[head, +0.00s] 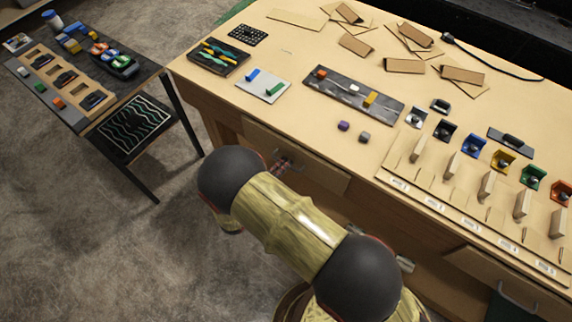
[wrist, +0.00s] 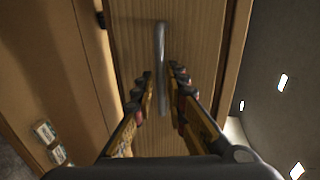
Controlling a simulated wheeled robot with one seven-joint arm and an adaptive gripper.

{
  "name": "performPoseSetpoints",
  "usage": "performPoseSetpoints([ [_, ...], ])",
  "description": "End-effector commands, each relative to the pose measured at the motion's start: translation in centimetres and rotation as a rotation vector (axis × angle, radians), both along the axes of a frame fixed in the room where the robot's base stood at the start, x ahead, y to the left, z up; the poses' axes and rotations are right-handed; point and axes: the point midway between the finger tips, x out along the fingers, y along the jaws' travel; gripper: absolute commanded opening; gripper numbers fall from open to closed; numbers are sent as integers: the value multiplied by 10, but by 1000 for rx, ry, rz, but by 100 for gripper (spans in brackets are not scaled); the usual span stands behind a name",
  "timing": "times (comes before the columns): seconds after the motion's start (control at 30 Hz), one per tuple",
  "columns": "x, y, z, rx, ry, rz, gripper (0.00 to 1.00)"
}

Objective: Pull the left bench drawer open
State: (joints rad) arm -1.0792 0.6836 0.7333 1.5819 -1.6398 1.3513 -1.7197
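The left bench drawer (head: 318,172) is a wooden front under the bench top, in the head view just beyond my arm. Its wooden face (wrist: 195,30) fills the middle of the wrist view, with a grey bar handle (wrist: 161,38) running up and down the picture. My gripper (wrist: 162,78) is open, with one finger on each side of the handle and visible gaps between them. I cannot tell how deep the fingers reach around the bar. In the head view my gripper (head: 284,163) is at the drawer front, partly hidden by my arm.
The bench top (head: 290,125) holds trays, blocks, cardboard pieces and a row of coloured brackets. A second drawer (head: 490,270) with a bar handle is at the lower right. A dark side table (head: 150,72) stands at the left, with open floor (head: 90,240) before it.

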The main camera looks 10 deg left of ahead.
Motion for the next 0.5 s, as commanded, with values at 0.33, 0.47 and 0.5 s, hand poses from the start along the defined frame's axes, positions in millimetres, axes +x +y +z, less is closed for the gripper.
performPoseSetpoints([
  [0.33,14,-6,-3,1,0,0,14],
  [0.47,14,-6,-3,1,0,-1,13],
  [0.5,14,-6,-3,1,0,-1,11],
])
